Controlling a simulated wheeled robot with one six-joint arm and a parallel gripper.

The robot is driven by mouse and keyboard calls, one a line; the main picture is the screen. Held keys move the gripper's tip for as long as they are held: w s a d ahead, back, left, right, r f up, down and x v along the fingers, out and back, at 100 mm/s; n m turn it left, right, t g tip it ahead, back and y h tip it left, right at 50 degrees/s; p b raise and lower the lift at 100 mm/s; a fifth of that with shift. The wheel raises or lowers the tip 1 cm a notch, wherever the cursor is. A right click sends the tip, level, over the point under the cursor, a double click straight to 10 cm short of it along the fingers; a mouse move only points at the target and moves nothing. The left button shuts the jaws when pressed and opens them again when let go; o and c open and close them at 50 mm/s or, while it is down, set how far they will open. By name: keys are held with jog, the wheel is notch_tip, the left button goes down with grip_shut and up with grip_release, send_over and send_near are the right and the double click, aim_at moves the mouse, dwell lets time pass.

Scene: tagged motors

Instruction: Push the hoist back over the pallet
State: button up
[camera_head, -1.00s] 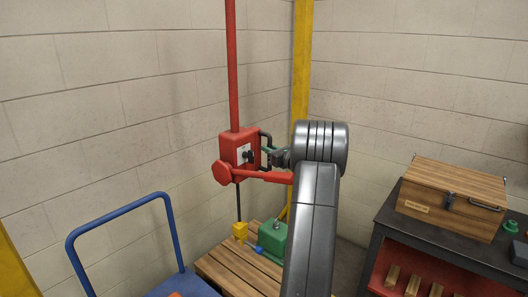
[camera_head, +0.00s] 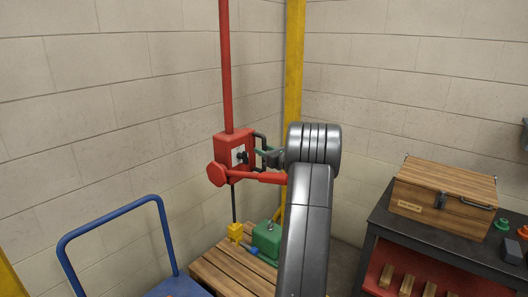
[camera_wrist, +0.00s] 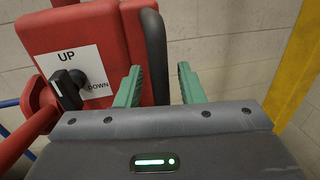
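The hoist (camera_head: 233,152) is a red box hanging on a red vertical pole, with a red bar and a black grab handle (camera_head: 260,147). In the wrist view its white plate and black knob (camera_wrist: 68,88) read UP and DOWN. My gripper (camera_head: 262,154) has green fingers; in the wrist view it (camera_wrist: 160,82) is open, with the black handle (camera_wrist: 156,50) reaching between the fingers, nearer the left one. I cannot tell whether they touch. A yellow hook block (camera_head: 235,232) hangs below by the wooden pallet (camera_head: 222,278), near a green motor (camera_head: 267,237) on it.
A blue cart handle (camera_head: 112,222) stands at the left. A yellow post (camera_head: 293,70) rises behind my arm. A dark bench (camera_head: 430,247) at the right holds a wooden box (camera_head: 443,192). Block walls close off the back.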

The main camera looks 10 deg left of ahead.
jog(key=b+v, duration=0.3)
jog(key=v, duration=1)
jog(key=shift+s+d, duration=0.15)
jog(key=shift+d, duration=0.05)
jog(key=p+x, duration=0.3)
jog(key=x, duration=1)
jog(key=shift+a, duration=0.25)
jog(key=shift+w+a, duration=0.2)
jog(key=shift+a, duration=0.05)
jog(key=shift+s+a, duration=0.15)
jog(key=shift+s, duration=0.35)
jog(key=shift+s, duration=0.1)
